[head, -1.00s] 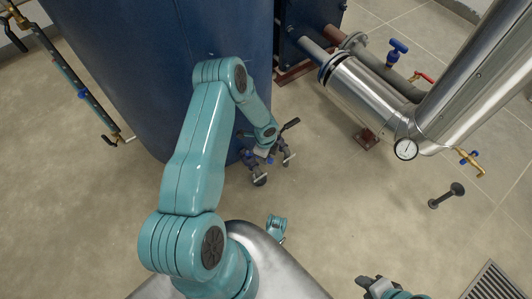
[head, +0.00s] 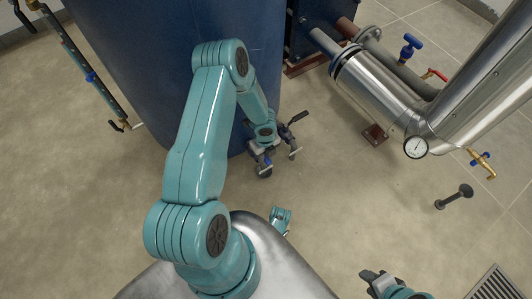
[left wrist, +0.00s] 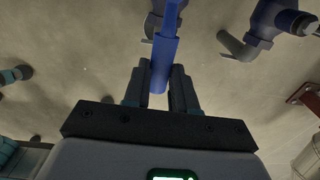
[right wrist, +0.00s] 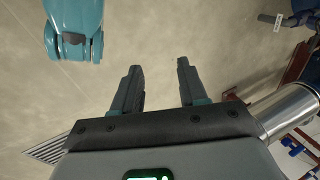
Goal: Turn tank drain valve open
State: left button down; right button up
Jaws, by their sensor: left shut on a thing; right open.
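A blue valve handle (left wrist: 163,60) stands between the fingers of my left gripper (left wrist: 163,88) in the left wrist view. The gripper is shut on it. In the head view my left gripper (head: 274,158) is low beside the blue tank (head: 130,70) and largely hides the valve. A second blue valve body with a grey elbow (left wrist: 245,45) shows to the right in the left wrist view. My right gripper (right wrist: 160,78) is open and empty above the floor. It also shows at the bottom of the head view (head: 372,283).
A silver insulated pipe with a round gauge (head: 416,147) stands at the right. A blue-handled valve (head: 411,46) and a brass tap (head: 482,164) are near it. A floor grate (head: 492,285) is at bottom right. Open floor lies between.

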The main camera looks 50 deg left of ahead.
pick_arm(q)
jog(key=shift+s, duration=0.1)
jog(key=c, duration=0.9)
grip_release()
notch_tip(320, 180, up, 16)
jog(key=p, duration=0.8)
jog(key=shift+r, duration=0.2)
pick_arm(e)
notch_tip(320, 180, up, 8)
jog(key=s+a+g, duration=0.1)
jog(key=s, duration=0.1)
jog(key=shift+s+a+n, duration=0.15)
jog(key=shift+a+n, duration=0.1)
jog(key=shift+n, duration=0.05)
jog(key=shift+f, duration=0.1)
